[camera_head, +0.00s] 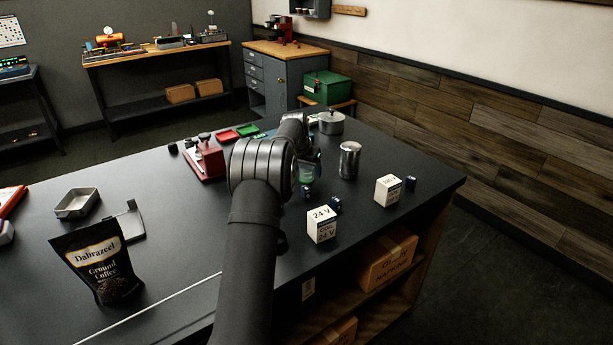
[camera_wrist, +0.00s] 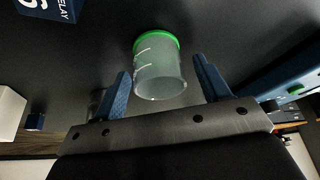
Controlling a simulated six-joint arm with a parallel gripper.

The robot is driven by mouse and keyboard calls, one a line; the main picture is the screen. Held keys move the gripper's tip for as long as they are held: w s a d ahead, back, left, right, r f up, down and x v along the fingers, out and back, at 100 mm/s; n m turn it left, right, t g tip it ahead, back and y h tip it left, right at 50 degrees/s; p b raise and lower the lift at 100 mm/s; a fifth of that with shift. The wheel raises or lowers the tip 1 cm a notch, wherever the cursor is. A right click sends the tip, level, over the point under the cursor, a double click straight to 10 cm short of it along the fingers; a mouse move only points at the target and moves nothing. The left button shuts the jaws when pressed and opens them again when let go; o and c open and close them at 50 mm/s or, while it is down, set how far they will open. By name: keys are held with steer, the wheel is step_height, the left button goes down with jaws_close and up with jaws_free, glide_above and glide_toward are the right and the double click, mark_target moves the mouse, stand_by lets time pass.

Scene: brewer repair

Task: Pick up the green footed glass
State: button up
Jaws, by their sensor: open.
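The green footed glass (camera_wrist: 158,72) is a clear cup with white marks on its side and a green ring at its far end. In the wrist view it stands between the two blue fingers of my gripper (camera_wrist: 161,66), with dark gaps at both sides. The gripper is open and the fingers do not visibly touch the glass. In the head view the glass (camera_head: 306,177) shows only partly, as a greenish clear shape beside the end of my arm. My arm hides most of my gripper there.
A metal canister (camera_head: 349,161) stands right of the glass. White boxes, one marked 24 V (camera_head: 321,227) and another (camera_head: 388,190), stand nearer the right edge. A lidded pot (camera_head: 331,122) is behind, a red device (camera_head: 206,160) to the left. A coffee bag (camera_head: 98,265) stands front left.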

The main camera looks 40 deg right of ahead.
steer(key=c, duration=1.1)
steer(key=shift+r, duration=0.15)
